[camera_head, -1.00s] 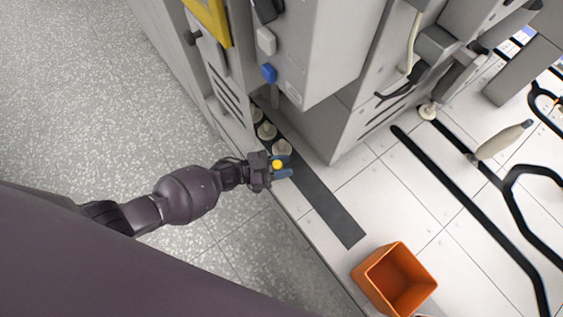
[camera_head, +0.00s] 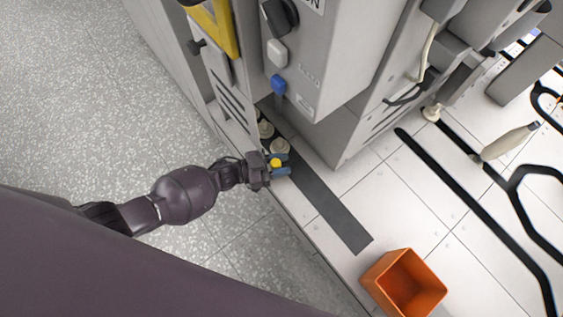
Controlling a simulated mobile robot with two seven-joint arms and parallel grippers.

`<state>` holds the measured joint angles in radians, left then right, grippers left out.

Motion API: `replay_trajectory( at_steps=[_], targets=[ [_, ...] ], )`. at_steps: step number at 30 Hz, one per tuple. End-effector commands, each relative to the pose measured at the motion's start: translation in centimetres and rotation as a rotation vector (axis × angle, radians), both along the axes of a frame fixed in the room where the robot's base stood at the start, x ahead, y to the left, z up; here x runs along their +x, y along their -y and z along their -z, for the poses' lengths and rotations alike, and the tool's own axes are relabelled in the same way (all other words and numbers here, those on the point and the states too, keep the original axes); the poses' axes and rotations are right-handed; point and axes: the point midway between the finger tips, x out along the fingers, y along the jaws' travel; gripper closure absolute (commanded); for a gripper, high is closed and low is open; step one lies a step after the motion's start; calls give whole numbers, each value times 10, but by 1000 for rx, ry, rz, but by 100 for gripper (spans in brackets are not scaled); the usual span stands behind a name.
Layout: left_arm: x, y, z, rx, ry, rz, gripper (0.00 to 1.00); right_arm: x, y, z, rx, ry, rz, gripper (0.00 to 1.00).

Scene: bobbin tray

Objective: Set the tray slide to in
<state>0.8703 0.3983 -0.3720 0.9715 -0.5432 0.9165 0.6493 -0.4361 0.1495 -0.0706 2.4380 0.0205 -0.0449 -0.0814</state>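The tray slide shows as a dark strip (camera_head: 330,215) on the pale bench, running up-left under the grey machine. Pale bobbins (camera_head: 279,146) stand at its upper end, close to the machine's lower edge; two show clearly. A small yellow knob (camera_head: 275,162) sits just below the nearest bobbin. My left gripper (camera_head: 281,166), with blue fingertips, reaches in from the left; its fingers lie on both sides of the knob and appear shut on it. The tray's body is mostly hidden by the gripper and the machine. My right gripper is not in view.
An orange bin (camera_head: 405,284) stands on the bench at lower right. The grey machine (camera_head: 325,60) with a blue button (camera_head: 278,84) overhangs the bobbins. A pale spindle-shaped piece (camera_head: 509,142) and black rails lie at right. The bench between strip and bin is clear.

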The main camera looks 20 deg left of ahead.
Motion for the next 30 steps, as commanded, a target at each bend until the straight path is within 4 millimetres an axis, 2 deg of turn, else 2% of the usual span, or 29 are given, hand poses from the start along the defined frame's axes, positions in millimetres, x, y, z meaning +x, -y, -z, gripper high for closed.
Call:
replay_trajectory(
  at_steps=[1,4,5,16,20,30],
  targets=[
    [-1,-1,2,2,-3,0,60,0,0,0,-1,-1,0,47],
    [-1,-1,1,1,-2,0,44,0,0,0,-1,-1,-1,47],
    [-1,-1,1,1,-2,0,43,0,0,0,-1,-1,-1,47],
    [-3,-6,0,1,0,0,43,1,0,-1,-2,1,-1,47],
    [-11,-21,-1,4,0,0,43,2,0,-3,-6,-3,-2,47],
    [-40,-73,-1,4,0,-1,43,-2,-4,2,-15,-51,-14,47]
  ],
)
